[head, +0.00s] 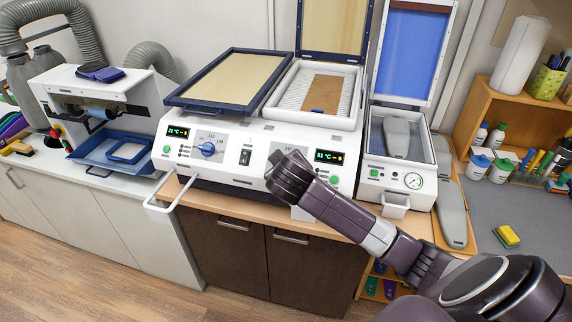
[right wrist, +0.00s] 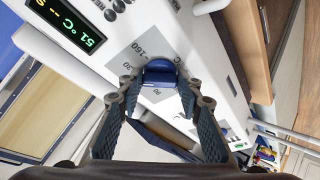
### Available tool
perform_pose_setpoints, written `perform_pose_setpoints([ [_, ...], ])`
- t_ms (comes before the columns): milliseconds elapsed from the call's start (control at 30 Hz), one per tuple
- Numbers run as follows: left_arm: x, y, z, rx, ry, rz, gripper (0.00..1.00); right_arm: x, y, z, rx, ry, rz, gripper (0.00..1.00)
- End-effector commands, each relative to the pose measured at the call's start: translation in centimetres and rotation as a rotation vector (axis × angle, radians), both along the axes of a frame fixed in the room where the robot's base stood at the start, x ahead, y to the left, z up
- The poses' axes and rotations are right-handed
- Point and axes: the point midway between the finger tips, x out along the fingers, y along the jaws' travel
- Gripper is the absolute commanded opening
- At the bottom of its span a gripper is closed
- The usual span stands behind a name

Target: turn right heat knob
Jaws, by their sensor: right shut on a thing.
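The right heat knob (right wrist: 160,73) is blue and sits on a grey dial scale in the right wrist view, between the fingertips of my right gripper (right wrist: 161,88). The gripper is shut on it. In the head view my right gripper (head: 287,172) is at the front panel of the white heating machine (head: 258,147) and hides this knob. The right display (right wrist: 66,20) shows a green 51 °C, and it also shows in the head view (head: 329,157). The left heat knob (head: 208,149) is blue and uncovered. My left gripper is not in view.
The left lid (head: 222,79) is down and the right lid (head: 334,25) is raised over a bed with a brown sheet (head: 325,94). A vacuum press (head: 398,176) stands to the right. A white handle (head: 165,205) juts out at the front left.

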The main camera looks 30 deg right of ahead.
Motion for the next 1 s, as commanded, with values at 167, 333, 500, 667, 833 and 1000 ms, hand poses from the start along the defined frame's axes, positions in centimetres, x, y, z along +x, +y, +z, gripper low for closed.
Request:
perform_pose_setpoints([
  [167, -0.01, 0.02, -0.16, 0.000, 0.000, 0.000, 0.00, 0.02, 0.07, -0.04, 0.025, -0.029, -0.043, 0.09],
  [333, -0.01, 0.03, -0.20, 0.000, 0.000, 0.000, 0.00, 0.04, 0.06, -0.02, 0.035, -0.042, -0.062, 0.09],
  [500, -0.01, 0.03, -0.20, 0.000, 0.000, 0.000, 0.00, 0.04, 0.04, 0.02, 0.037, -0.045, -0.065, 0.09],
  [667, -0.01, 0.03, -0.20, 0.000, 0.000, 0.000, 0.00, 0.04, 0.05, 0.01, 0.037, -0.045, -0.065, 0.09],
  [833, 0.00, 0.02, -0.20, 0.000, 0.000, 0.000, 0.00, 0.04, 0.06, 0.01, 0.037, -0.045, -0.064, 0.43],
  [1000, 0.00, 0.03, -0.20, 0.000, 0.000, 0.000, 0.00, 0.04, 0.07, -0.01, 0.036, -0.043, -0.064, 0.51],
])
